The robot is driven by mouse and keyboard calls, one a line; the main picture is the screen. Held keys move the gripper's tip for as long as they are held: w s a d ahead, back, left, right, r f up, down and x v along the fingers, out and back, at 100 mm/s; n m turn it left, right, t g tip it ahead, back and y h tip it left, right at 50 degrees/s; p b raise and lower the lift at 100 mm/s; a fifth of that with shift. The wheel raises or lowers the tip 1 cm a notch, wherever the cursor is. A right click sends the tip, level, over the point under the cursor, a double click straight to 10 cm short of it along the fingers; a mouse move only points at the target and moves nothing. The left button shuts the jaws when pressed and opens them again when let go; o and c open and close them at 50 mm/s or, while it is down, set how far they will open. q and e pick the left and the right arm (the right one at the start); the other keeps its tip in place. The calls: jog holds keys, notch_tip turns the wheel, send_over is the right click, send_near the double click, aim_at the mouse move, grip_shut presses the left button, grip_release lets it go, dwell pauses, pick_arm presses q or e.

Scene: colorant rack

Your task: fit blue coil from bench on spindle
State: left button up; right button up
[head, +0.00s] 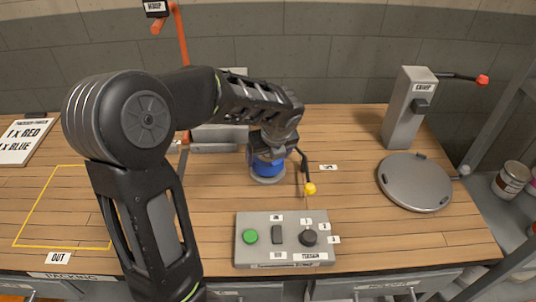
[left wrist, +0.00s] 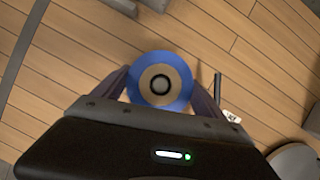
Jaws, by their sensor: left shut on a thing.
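The blue coil (head: 267,167) is between the fingers of my left gripper (head: 268,155), which is shut on it. In the left wrist view the coil (left wrist: 160,98) shows a blue rim, a tan face and a dark ring at the centre. In the head view the coil is over a pale grey round base (head: 268,180) on the bench. Whether it touches this base or hangs just above it, I cannot tell. The spindle itself is not clearly visible; coil and arm cover that spot. My right gripper is not in view.
A lever with a yellow knob (head: 310,188) stands just right of the coil. A control box (head: 285,255) sits in front. A grey post (head: 405,110) and a round grey plate (head: 415,182) are at the right. A yellow-outlined area (head: 30,210) is at the left.

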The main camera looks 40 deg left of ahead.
pick_arm(q)
jog(key=shift+f+b, duration=0.6)
jog(key=shift+f, duration=0.4)
jog(key=shift+r, duration=0.1)
jog(key=o, duration=1.5)
jog(key=shift+c, duration=0.2)
jog(key=v, duration=0.7)
jog(key=shift+s+d+r, duration=0.15)
jog(key=shift+r, duration=0.2)
jog(key=shift+f, duration=0.1)
